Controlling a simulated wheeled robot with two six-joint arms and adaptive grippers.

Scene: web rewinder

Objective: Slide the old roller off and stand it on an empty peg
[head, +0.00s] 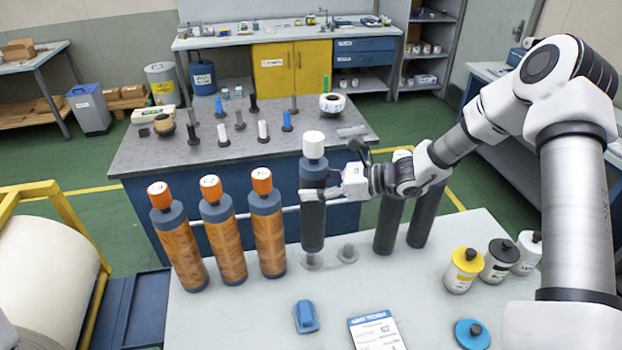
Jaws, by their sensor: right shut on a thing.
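A dark roller with a blue-grey upper collar and a white cap (313,218) is upright at the centre of the head view. My left gripper is not in view.
Three orange rollers with orange caps (268,235) stand left on the pale table (240,320). A blue device (306,317), a printed card (376,331) and several canisters (462,270) are in front and right. A grey bench (190,160) with small pegs is behind.

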